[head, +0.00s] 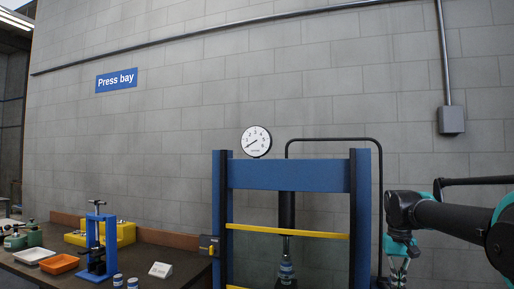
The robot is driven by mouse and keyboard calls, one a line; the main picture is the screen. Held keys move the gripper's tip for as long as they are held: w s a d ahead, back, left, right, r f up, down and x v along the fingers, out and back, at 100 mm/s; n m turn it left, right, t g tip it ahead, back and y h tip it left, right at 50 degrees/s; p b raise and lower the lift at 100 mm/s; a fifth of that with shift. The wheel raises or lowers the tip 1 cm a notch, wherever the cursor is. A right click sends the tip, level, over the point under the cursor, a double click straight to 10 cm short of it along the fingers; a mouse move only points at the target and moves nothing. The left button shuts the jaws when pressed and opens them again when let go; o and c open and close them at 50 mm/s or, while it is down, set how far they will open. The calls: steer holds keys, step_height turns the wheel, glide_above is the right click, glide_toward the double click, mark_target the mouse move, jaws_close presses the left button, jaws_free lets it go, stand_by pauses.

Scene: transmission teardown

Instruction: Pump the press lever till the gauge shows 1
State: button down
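The round white gauge (256,141) sits on top of the blue press frame (290,175). Its dark needle points to the lower left, near the low end of the scale; the exact reading is too small to tell. I cannot clearly make out the press lever. My gripper (398,272) hangs fingers down at the lower right, to the right of the frame's right post. Its fingertips are small and near the bottom edge, so I cannot tell whether they are open or shut, or whether they touch anything.
A black pipe (335,139) arches behind the press and runs down its right side, close to my gripper. A yellow crossbar (285,231) spans the frame. At left, a bench (180,270) bears a small blue press (91,245), a yellow box (125,233) and an orange tray (62,263).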

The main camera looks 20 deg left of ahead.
steer(key=shift+f, duration=4.85)
step_height(320, 180, up, 11)
steer(key=shift+f, duration=0.1)
steer(key=shift+f, duration=0.1)
steer(key=shift+f, duration=5.35)
steer(key=shift+r, duration=5.45)
